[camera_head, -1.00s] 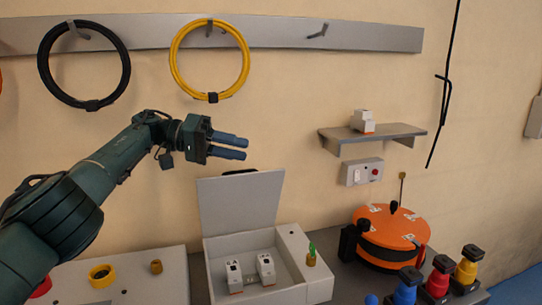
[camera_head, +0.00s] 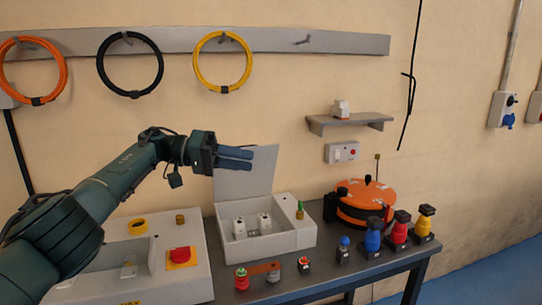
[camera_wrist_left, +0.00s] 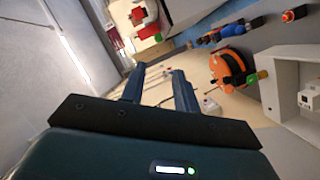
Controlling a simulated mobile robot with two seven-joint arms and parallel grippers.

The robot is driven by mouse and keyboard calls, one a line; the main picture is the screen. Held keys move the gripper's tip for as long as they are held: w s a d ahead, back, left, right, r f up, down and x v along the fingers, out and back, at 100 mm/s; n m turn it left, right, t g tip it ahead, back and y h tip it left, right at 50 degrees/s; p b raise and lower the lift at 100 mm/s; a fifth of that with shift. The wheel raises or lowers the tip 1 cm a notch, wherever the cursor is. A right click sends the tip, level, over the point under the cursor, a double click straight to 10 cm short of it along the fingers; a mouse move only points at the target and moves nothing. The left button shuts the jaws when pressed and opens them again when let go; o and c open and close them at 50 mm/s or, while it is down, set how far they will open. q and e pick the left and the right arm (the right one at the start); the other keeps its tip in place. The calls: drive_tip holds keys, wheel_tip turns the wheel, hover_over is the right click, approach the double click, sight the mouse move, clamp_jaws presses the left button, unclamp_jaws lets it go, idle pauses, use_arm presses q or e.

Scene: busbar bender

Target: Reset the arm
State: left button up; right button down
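My left arm (camera_head: 125,175) is dark green and comes in from the left in the head view. It is raised above the bench, in front of the wall. The left gripper (camera_head: 236,158) points right, overlapping the raised lid of the white box in the picture. In the left wrist view the two blue-grey fingers (camera_wrist_left: 160,92) stand apart with a gap between them. Nothing is held between them. My right gripper is in neither view.
The white box (camera_head: 305,237) stands open on the grey bench (camera_head: 330,276). An orange reel (camera_head: 362,204) and several coloured connectors stand to its right. A white panel (camera_head: 205,285) with a red button (camera_head: 180,255) lies at left. Cable coils hang on the wall rail (camera_head: 275,40).

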use_arm(q)
drive_tip(key=s+d+f+n+t+h, duration=0.1)
drive_tip(key=s+d+f+t, duration=0.2)
drive_tip(key=f, duration=0.5)
drive_tip(key=s+d+f+n+t, duration=0.1)
drive_tip(key=d+f+t, duration=0.2)
drive_tip(key=f+t, duration=0.35)
drive_tip(key=s+d+f+n+t+h, duration=0.1)
drive_tip(key=d+f+t, duration=0.15)
drive_tip(key=f, duration=0.75)
drive_tip(key=s+a+f+n+t+y, duration=0.2)
drive_tip(key=s+a+f+y, duration=0.2)
drive_tip(key=s+f+y, duration=0.25)
drive_tip(key=s+a+f+n+t+y, duration=0.1)
drive_tip(key=s+a+f+n+y, duration=0.1)
drive_tip(key=s+a+f+y, duration=0.45)
drive_tip(key=s+a+f+m+g+y, duration=0.1)
drive_tip(key=s+a+f+g, duration=0.1)
drive_tip(key=s, duration=0.6)
drive_tip(key=s+a+f+m+g+y, duration=0.1)
drive_tip(key=s+a+f, duration=0.3)
drive_tip(key=s, duration=0.4)
drive_tip(key=shift+s+f+m+g, duration=0.3)
drive_tip(key=shift+s+f+g, duration=0.15)
drive_tip(key=shift+g, duration=0.35)
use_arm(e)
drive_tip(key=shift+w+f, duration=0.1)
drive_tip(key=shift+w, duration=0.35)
use_arm(q)
drive_tip(key=shift+w, duration=0.1)
